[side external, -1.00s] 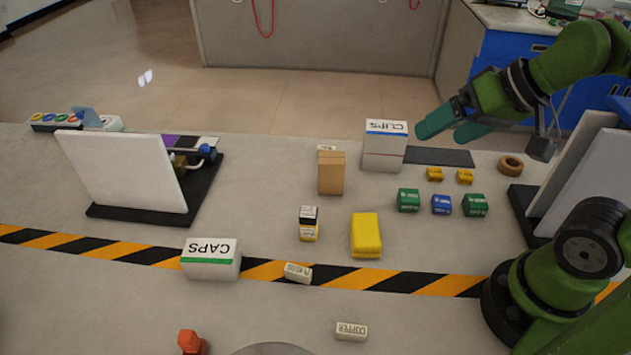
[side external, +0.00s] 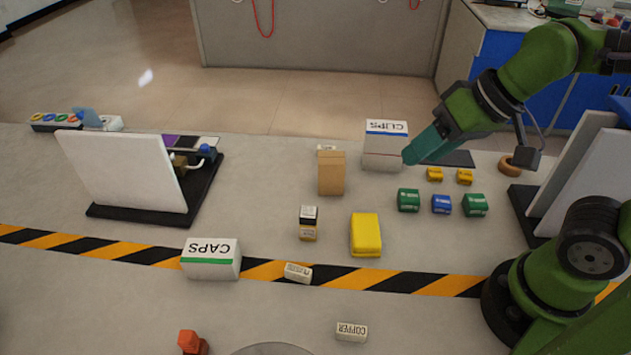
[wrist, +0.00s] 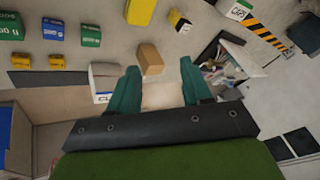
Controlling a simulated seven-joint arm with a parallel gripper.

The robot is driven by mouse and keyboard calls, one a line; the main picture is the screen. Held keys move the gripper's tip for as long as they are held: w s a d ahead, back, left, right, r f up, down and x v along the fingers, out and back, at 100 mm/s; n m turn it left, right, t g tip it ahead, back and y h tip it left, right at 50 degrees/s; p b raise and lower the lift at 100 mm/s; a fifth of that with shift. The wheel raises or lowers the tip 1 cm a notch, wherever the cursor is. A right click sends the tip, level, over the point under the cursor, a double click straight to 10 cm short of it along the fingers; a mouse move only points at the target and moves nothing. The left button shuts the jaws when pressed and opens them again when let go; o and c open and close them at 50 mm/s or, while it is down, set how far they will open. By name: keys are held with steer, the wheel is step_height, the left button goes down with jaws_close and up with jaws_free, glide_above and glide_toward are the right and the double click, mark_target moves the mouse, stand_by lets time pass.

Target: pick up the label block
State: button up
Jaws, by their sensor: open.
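Small white label blocks lie on the table: one reading COPPER (side external: 351,331) at the front, another (side external: 298,272) on the striped tape with lettering too small to read. A white piece (side external: 326,148) shows behind the tan block (side external: 331,175), mostly hidden; I cannot tell whether it is a label block. My gripper (side external: 411,156) is in the air near the CLIPS box (side external: 385,148), right of the tan block. In the wrist view my gripper (wrist: 160,78) is open and empty, its teal fingers apart, with the tan block (wrist: 150,59) beyond them.
A yellow block (side external: 366,234), a small black-and-white block (side external: 309,222) and the CAPS box (side external: 211,259) stand mid-table. Several green, blue and yellow blocks sit at the right. A white panel (side external: 122,170) stands left. The table between panel and tan block is clear.

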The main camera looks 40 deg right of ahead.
steer(key=s+a+f+n+g, duration=0.1)
steer(key=a+f+n+g, duration=0.3)
steer(key=a, duration=0.5)
steer(key=n+g+h, duration=0.2)
steer(key=n+h, duration=0.1)
steer(key=n, duration=0.3)
glide_above(349, 329)
steer(key=f, duration=1.1)
steer(key=shift+s+d+f, duration=0.1)
steer(key=shift+d+f, duration=0.15)
steer(key=shift+d, duration=0.1)
steer(key=shift+a+f, duration=0.15)
steer(key=shift+f, duration=1.45)
steer(key=shift+a+f, duration=0.15)
steer(key=shift+f, duration=1.4)
jaws_close()
